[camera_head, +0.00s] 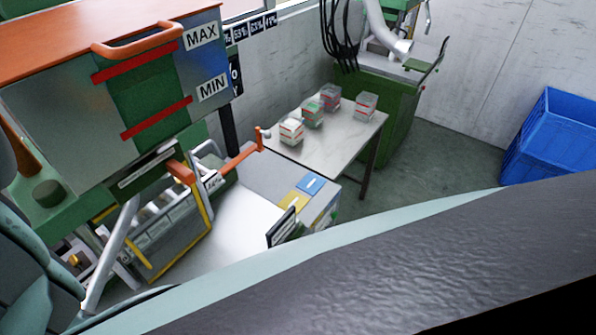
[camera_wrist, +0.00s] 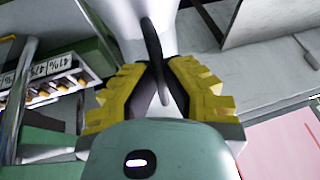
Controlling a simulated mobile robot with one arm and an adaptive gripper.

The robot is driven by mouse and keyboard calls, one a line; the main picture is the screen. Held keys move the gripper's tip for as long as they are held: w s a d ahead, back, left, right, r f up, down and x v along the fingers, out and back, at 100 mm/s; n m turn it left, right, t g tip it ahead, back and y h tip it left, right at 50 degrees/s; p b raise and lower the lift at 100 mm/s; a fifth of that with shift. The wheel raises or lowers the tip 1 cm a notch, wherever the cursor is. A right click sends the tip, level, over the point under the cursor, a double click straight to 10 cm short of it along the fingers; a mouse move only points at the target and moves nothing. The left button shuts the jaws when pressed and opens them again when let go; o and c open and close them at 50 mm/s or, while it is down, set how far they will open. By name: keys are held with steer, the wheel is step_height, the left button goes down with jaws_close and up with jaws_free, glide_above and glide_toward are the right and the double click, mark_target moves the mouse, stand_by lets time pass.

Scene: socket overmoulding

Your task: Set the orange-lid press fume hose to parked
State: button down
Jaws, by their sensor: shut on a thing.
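The press with the orange lid (camera_head: 75,30) fills the left of the head view, with an orange handle and a MAX/MIN window on its side. In the wrist view my gripper (camera_wrist: 157,90) has its yellow ribbed fingers on both sides of a thin dark loop (camera_wrist: 151,42). The loop sits against a smooth pale, hose-like part (camera_wrist: 120,22) at the top. The fingers are shut on the loop; their exact contact is partly hidden. My gripper does not show in the head view. I cannot tell from the head view where this press's hose hangs.
A pale table (camera_head: 330,135) holds several small clear boxes. Behind it stands a green machine (camera_head: 375,90) with its own grey hose (camera_head: 385,28). An orange crank (camera_head: 240,157) juts out beside the press. Floor before the crates is clear.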

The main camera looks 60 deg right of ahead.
steer(key=shift+d, duration=0.1)
steer(key=c, duration=1)
jaws_free()
steer(key=shift+v, duration=6)
